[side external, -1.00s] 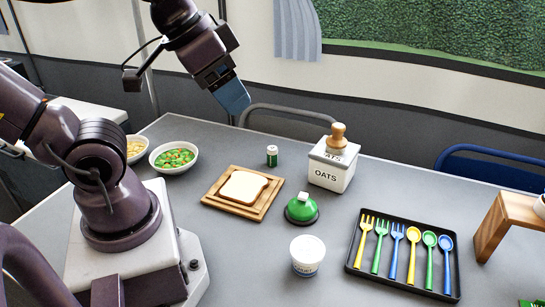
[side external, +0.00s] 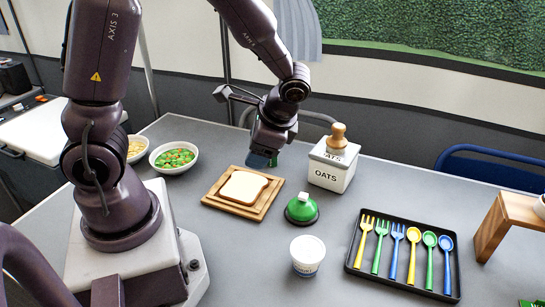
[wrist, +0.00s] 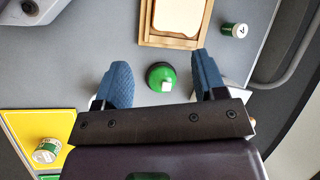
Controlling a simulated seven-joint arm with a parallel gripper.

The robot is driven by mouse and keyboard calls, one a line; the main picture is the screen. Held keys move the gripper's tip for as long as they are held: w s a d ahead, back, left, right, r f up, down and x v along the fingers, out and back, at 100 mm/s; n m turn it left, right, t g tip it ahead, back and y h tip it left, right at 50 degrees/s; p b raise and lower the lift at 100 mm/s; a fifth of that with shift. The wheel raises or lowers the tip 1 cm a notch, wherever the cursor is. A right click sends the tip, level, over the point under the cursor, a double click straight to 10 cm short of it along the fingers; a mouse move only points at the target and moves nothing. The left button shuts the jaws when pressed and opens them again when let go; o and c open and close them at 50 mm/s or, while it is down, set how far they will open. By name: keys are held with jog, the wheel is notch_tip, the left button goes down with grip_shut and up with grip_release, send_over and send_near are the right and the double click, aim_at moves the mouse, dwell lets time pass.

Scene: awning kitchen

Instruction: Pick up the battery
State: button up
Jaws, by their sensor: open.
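The battery (wrist: 235,30), a small green and white cylinder, is beside the bread board at the top right of the wrist view. In the side external view my gripper almost wholly hides it, leaving a green sliver beside the finger. My gripper (side external: 263,159) points down behind the bread board, over the battery's area in that view. In the wrist view my gripper (wrist: 161,72) has its two blue fingers wide apart with nothing held. The battery lies beyond the right fingertip, not between the fingers.
The wooden board (side external: 262,204) with a bread slice is near the gripper. A green dome-shaped item (side external: 302,209), the oats canister (side external: 328,173) and a white cup (side external: 307,256) stand to the right. A black cutlery tray (side external: 352,262) is farther right. Two bowls stand at left.

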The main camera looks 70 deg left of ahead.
jog(key=w+a+f+m+y, duration=0.1)
jog(key=a+f+m+y, duration=0.1)
jog(key=f+m, duration=0.1)
jog(key=w+a+f+m+y, duration=0.2)
jog(key=a+f+m, duration=0.1)
jog(key=f, duration=0.2)
jog(key=w+a+f+m+y, duration=0.2)
jog(key=a+f+m, duration=0.1)
jog(key=f, duration=0.1)
jog(key=shift+y, duration=0.4)
jog(key=shift+w+a+f+m+t+y, duration=0.3)
jog(key=shift+w+m, duration=0.15)
jog(key=shift+m, duration=0.15)
jog(key=shift+w+a+f+m+t+y, duration=0.2)
jog(key=shift+w+a+f+m+t, duration=0.1)
jog(key=shift+w+m, duration=0.25)
jog(key=w+m, duration=0.1)
jog(key=w+t, duration=0.1)
jog(key=w+m+t, duration=0.1)
jog(key=shift+w+a+r+m+y, duration=0.3)
jog(key=shift+a+r+m, duration=0.05)
jog(key=shift+a, duration=0.05)
jog(key=x, duration=1.2)
jog(key=shift+w+a, duration=0.1)
jog(key=shift+a, duration=0.35)
jog(key=shift+c, duration=0.2)
jog(key=c, duration=1)
